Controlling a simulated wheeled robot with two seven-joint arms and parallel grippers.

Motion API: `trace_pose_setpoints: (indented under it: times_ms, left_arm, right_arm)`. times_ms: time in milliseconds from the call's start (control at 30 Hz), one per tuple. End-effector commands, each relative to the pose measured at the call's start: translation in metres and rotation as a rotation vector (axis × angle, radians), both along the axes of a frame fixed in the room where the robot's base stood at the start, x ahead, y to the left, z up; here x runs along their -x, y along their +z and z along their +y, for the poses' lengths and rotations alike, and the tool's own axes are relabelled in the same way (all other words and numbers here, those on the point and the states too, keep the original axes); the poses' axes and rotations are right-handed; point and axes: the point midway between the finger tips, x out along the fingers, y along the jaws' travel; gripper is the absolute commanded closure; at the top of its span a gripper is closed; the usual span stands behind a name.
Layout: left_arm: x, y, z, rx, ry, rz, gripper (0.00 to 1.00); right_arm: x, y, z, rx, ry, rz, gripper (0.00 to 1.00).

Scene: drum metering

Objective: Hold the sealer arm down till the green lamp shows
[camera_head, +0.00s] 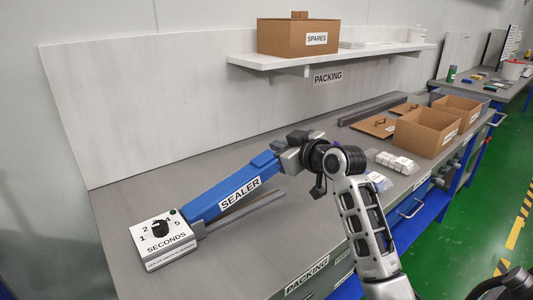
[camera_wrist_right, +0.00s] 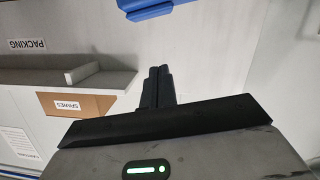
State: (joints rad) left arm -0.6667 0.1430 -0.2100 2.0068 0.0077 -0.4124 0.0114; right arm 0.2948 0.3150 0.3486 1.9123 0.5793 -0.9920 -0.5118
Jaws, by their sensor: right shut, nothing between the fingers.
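The sealer's long blue arm (camera_head: 235,188), marked SEALER, slants up from its white base box (camera_head: 165,240), with a gap above the grey lower bar (camera_head: 245,212). The box has a black dial (camera_head: 160,229) marked SECONDS and a small dark round part (camera_head: 173,211); no green lamp shows lit on it. My right gripper (camera_head: 279,146) is at the arm's far end. In the right wrist view its dark fingers (camera_wrist_right: 158,72) are shut and empty, and a blue part (camera_wrist_right: 146,9) lies beyond their tips. Whether the gripper touches the arm is unclear. My left gripper is out of view.
The grey bench carries open cardboard boxes (camera_head: 426,130) and white packs (camera_head: 397,161) at right. A shelf (camera_head: 330,58) with a SPARES box (camera_head: 297,37) is on the wall behind. The bench in front of the sealer is clear. A green light (camera_wrist_right: 147,170) glows on my own gripper body.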

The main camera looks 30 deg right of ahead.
Motion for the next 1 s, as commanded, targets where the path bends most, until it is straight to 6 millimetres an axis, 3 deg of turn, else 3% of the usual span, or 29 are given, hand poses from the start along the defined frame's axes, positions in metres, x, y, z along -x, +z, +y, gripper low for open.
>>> trace_pose_setpoints:
  times_ms: [333,400,600,1000]
  left_arm:
    - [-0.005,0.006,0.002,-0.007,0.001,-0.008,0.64]
    - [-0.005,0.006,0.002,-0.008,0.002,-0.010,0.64]
    - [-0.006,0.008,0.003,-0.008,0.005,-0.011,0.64]
    - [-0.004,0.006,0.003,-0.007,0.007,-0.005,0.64]
  right_arm:
    - [-0.072,-0.015,0.002,-0.004,0.000,0.001,1.00]
    - [-0.070,-0.032,-0.002,-0.003,-0.001,0.006,1.00]
    - [-0.069,-0.051,-0.008,-0.001,-0.001,0.001,1.00]
    - [-0.069,-0.056,-0.009,0.000,-0.001,0.001,1.00]
